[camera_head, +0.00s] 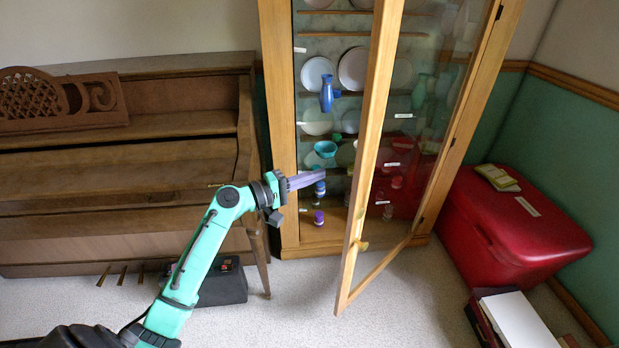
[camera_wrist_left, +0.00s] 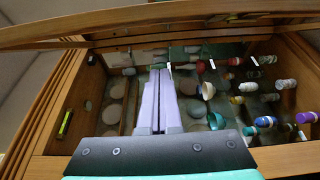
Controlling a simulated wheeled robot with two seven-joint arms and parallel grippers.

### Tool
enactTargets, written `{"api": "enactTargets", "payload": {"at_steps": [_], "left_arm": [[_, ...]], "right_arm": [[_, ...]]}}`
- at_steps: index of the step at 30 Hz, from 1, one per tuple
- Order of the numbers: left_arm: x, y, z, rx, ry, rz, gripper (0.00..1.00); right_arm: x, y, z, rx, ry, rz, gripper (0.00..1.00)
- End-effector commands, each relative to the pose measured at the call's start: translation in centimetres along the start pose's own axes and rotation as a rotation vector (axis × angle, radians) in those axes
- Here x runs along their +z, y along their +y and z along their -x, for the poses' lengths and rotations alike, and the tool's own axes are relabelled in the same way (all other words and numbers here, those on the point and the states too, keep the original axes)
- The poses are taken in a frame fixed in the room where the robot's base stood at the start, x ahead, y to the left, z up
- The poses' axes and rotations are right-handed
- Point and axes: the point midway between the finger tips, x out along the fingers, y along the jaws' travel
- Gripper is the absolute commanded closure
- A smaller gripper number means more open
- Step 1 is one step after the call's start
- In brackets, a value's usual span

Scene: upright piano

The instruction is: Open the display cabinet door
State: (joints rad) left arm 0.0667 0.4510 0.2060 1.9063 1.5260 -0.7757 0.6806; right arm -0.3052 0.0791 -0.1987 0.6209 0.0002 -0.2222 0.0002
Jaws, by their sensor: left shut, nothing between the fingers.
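The display cabinet (camera_head: 277,120) is a tall wooden case with shelves of plates, vases and bowls. Its glazed door (camera_head: 362,150) stands partly open, hinged on the right, with its free edge swung out into the room. A small knob (camera_head: 361,245) is low on the door frame. My left gripper (camera_head: 322,175) is shut and empty, its purple fingers pointing right into the gap between the cabinet's left post and the door. In the left wrist view the shut fingers (camera_wrist_left: 157,100) point into the cabinet interior, with a wooden frame (camera_wrist_left: 110,32) across the top. My right gripper is not in view.
An upright piano (camera_head: 120,190) stands to the left, with a dark box (camera_head: 222,285) on the floor near its leg. A red chest (camera_head: 510,235) and a white-topped box (camera_head: 515,318) are on the right. Carpet (camera_head: 300,310) in front of the cabinet is clear.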

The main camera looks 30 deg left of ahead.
Motion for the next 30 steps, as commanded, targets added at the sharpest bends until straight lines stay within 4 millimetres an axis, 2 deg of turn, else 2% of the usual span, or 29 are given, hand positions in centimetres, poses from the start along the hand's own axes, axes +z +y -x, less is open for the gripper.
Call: {"api": "enactTargets", "payload": {"at_steps": [3,9,12,16,30], "left_arm": [[0.0,0.3,-2.8,0.003,0.0,0.0,1.0],[0.1,0.2,-7.0,0.0,0.001,0.0,1.0],[2.2,0.3,-7.2,-0.002,0.0,0.001,1.0],[3.5,0.1,-7.5,-0.002,0.001,0.0,1.0],[4.1,0.0,-7.7,-0.002,0.004,0.0,1.0]], "right_arm": [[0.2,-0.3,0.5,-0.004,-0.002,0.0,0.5],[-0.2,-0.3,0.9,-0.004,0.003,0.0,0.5],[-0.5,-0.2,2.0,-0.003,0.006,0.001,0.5],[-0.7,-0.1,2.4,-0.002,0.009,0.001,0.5],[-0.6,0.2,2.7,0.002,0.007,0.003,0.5]]}}
